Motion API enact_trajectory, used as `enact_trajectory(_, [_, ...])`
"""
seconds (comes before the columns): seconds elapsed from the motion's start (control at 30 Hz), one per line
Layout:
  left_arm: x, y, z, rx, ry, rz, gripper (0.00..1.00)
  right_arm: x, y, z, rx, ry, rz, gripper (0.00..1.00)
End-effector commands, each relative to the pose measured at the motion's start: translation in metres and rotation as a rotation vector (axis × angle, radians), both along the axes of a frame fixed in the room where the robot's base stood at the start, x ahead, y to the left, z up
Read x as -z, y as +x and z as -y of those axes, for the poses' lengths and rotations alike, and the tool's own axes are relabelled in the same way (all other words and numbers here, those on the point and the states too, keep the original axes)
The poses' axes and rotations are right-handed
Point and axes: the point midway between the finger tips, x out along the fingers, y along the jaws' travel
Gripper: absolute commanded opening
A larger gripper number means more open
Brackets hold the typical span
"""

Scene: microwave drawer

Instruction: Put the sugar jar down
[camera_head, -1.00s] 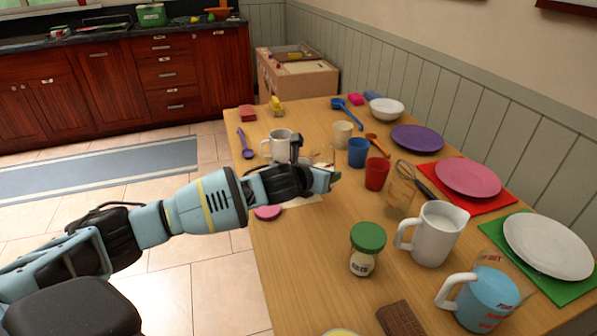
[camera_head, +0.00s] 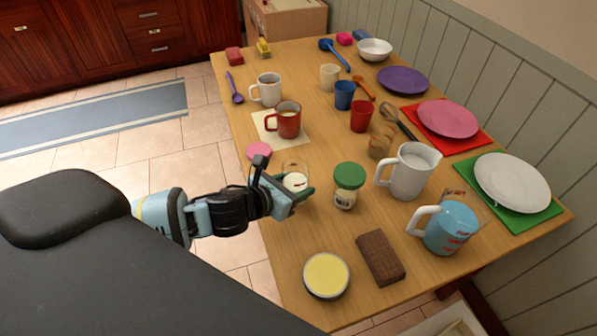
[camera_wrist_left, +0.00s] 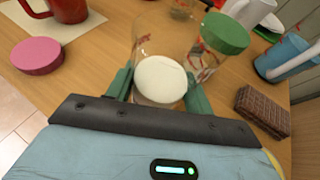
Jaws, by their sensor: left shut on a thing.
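The sugar jar is a clear glass jar with white contents (camera_head: 296,182), open at the top. My left gripper (camera_head: 287,184) is shut on it, with a finger on each side. In the left wrist view the jar (camera_wrist_left: 160,80) stands between the green fingertips (camera_wrist_left: 158,92). It is at or just above the table; I cannot tell if its base touches. A round pink lid (camera_head: 259,151) lies on the table behind it, near the left edge. My right gripper is not in view.
A green-lidded jar (camera_head: 345,190) stands close to the right of the sugar jar. A red mug (camera_head: 284,120) sits on a pale napkin behind. A brown block (camera_head: 380,257) and a yellow-topped tin (camera_head: 327,276) are in front. Bare wooden table (camera_head: 290,232) lies between them and the gripper.

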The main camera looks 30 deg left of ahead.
Motion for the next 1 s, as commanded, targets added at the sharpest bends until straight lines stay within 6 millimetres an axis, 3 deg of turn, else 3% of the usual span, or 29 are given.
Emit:
enact_trajectory(0.1, [-0.01,-0.026,0.006,0.032,0.004,0.013,0.24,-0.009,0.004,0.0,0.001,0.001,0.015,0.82])
enact_trajectory(0.23, [-0.016,-0.047,0.011,0.057,0.008,0.024,0.24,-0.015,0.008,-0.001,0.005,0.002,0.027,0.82])
enact_trajectory(0.53, [-0.021,-0.064,0.015,0.079,0.01,0.033,0.24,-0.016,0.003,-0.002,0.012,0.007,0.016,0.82])
enact_trajectory(0.77, [-0.02,-0.051,0.01,0.078,0.012,0.035,0.24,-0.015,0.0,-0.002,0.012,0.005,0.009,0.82])
enact_trajectory(1.0, [-0.015,-0.002,-0.011,0.076,0.012,0.036,0.24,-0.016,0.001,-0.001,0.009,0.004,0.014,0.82])
